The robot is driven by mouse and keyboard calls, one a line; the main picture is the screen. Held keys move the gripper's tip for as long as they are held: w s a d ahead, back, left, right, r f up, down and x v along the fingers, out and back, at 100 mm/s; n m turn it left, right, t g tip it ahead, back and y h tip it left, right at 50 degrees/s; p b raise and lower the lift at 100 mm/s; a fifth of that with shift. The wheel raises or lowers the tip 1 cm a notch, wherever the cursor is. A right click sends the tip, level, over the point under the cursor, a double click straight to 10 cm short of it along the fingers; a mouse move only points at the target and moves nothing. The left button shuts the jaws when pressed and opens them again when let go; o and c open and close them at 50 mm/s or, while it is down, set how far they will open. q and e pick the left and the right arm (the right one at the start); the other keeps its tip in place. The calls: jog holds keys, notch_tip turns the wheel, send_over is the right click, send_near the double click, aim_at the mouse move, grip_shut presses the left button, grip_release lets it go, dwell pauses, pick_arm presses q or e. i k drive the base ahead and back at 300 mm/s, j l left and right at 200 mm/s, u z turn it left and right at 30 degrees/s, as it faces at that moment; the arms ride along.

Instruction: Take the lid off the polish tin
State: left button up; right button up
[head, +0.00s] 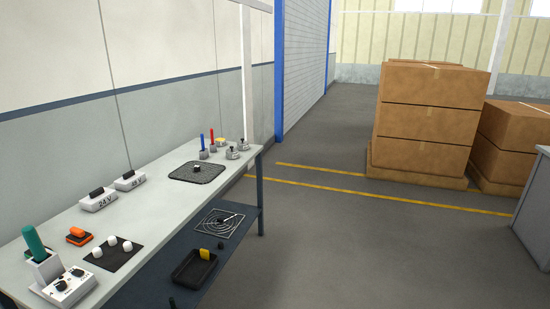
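At the far right end of the workbench stand small round grey containers with dark knobs on top, one nearer (232,153) and one farther (243,145). A small round container with a yellow top (220,142) stands just behind them. Which of these is the polish tin I cannot tell at this size; all look closed. Neither of my grippers shows in the head view.
The workbench (150,206) runs along the left wall. It carries a dark tray (209,177), red and blue upright tools, white boxes (98,200), and a green-handled tool in a holder (42,268). A lower shelf holds a black tray (183,277). Cartons (428,115) stand right; the floor between is clear.

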aim_at(231, 150)
jog(key=i, duration=2.45)
jog(key=i+u, duration=0.25)
jog(key=i, duration=0.2)
jog(key=i+l+u, duration=0.2)
jog(key=i, duration=0.2)
jog(key=i+l+u, duration=0.25)
jog(key=i, duration=0.15)
